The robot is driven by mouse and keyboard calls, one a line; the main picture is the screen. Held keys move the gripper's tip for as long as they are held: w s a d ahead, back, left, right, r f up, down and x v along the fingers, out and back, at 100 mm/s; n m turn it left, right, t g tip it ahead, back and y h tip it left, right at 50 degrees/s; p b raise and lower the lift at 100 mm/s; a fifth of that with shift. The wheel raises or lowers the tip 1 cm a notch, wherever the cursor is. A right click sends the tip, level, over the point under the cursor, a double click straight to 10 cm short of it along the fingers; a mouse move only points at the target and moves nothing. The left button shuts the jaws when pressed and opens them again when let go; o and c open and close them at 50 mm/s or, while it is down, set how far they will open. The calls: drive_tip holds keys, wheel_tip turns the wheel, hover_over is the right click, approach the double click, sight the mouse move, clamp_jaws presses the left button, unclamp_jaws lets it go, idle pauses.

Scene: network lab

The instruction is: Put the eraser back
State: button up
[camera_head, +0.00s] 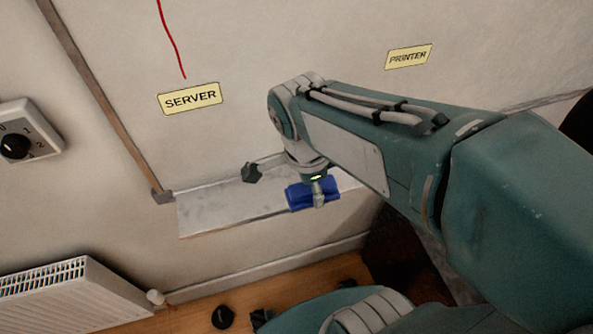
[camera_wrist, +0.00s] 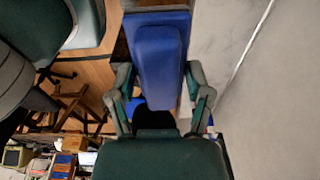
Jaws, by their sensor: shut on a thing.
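The blue eraser (camera_head: 300,198) is held in my gripper (camera_head: 319,192), in front of the pale ledge (camera_head: 215,210) along the foot of the whiteboard in the head view. I cannot tell whether the eraser touches the ledge. In the wrist view the eraser (camera_wrist: 158,55) lies lengthwise between the two fingers of my gripper (camera_wrist: 159,82), which are shut on its sides. The ledge surface (camera_wrist: 222,50) shows grey to its right there. My arm hides the ledge's right part in the head view.
A small dark object (camera_head: 252,173) sits at the ledge's back edge, left of the eraser. The board carries SERVER (camera_head: 190,98) and PRINTER (camera_head: 408,56) labels. A radiator (camera_head: 75,295) stands at lower left. The ledge's left part is clear.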

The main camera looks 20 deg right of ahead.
drive_tip(key=w+f, duration=0.2)
drive_tip(key=w, duration=0.1)
drive_tip(key=w+f, duration=0.3)
drive_tip(key=w, duration=0.1)
drive_tip(key=w+d+f, duration=0.1)
drive_tip(key=w+f, duration=0.2)
drive_tip(key=w, duration=0.1)
drive_tip(key=shift+w+f, duration=0.1)
drive_tip(key=shift+f, duration=0.15)
drive_tip(key=f, duration=0.3)
drive_tip(key=shift+w+f, duration=0.2)
drive_tip(key=shift+f, duration=0.1)
drive_tip(key=o, duration=1)
